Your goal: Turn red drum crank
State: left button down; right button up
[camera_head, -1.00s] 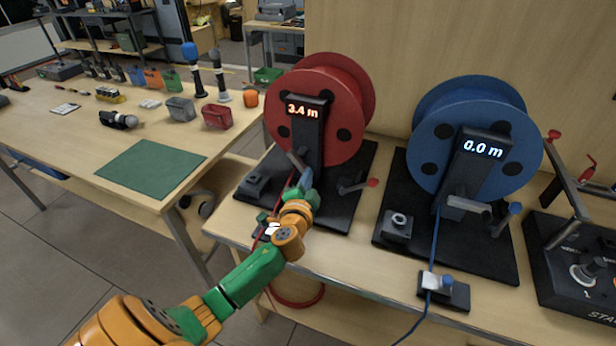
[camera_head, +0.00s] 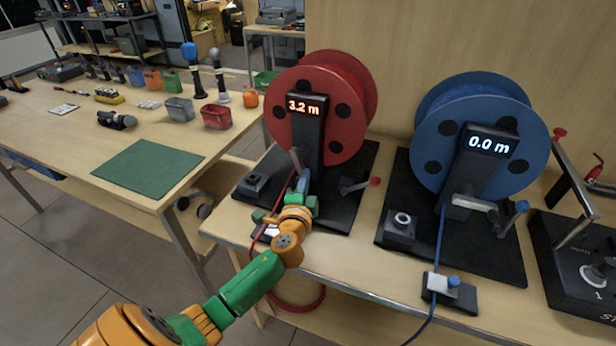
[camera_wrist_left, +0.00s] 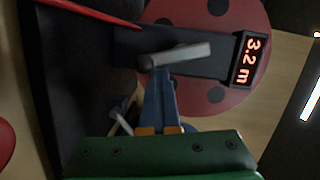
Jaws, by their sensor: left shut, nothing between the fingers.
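The red drum (camera_head: 350,135) stands on a black base behind a dark post. Its display (camera_head: 305,106) reads 3.2 m. The grey crank (camera_head: 296,158) sits on the post's front below the display. In the left wrist view the crank (camera_wrist_left: 182,55) lies as a bar across the post, just beyond my fingertips. My left gripper (camera_head: 303,178) is shut with nothing between its blue fingers. Its tips (camera_wrist_left: 160,80) are at the crank's near side; I cannot tell whether they touch it. My right gripper is not in view.
A red-knobbed lever (camera_head: 360,184) stands right of the post. A blue drum (camera_head: 430,130) reading 0.0 m stands further right. A red cable (camera_head: 316,302) hangs in a loop below the table's front edge. A green mat (camera_head: 150,172) lies on the left table.

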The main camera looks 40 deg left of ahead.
pick_arm(q)
jog(key=shift+a+f+m+y+b, duration=0.2)
jog(key=shift+f+m+y+b, duration=0.1)
jog(key=shift+m+b, duration=0.4)
dwell(0.4)
